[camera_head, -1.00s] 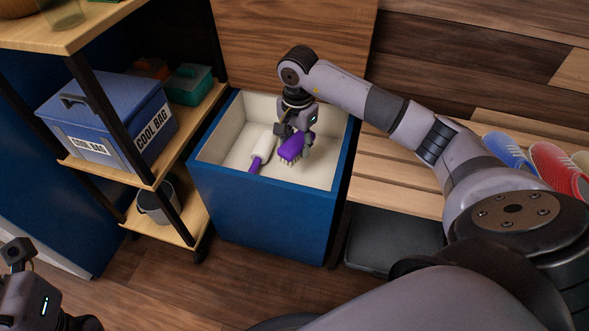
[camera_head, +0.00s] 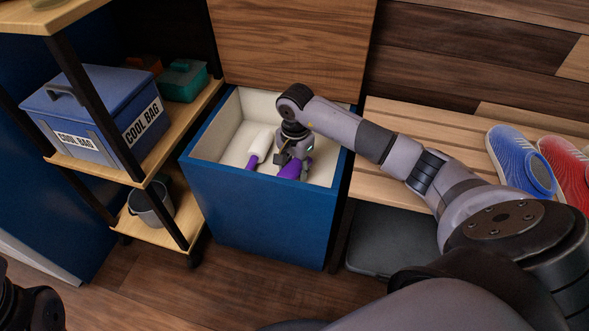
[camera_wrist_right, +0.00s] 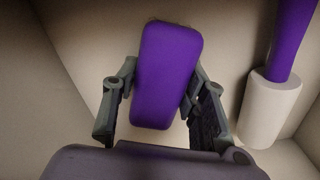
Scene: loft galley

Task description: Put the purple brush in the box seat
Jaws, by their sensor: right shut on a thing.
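The purple brush (camera_head: 291,170) is in my right gripper (camera_head: 287,167), down inside the open blue box seat (camera_head: 262,215). In the right wrist view the purple back of the brush (camera_wrist_right: 168,75) lies between the two fingers of the right gripper (camera_wrist_right: 165,95), which is shut on it. The bristles are hidden, and I cannot tell whether the brush touches the box floor. At the lower left of the head view, a dark piece of my left arm shows; its fingers are out of sight.
A white roller with a purple handle (camera_head: 260,148) lies in the box, left of the brush. The box's wooden lid (camera_head: 290,45) stands open behind. A shelf rack with a blue cool bag (camera_head: 95,115) is at left. A slatted bench with blue (camera_head: 518,160) and red shoes is at right.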

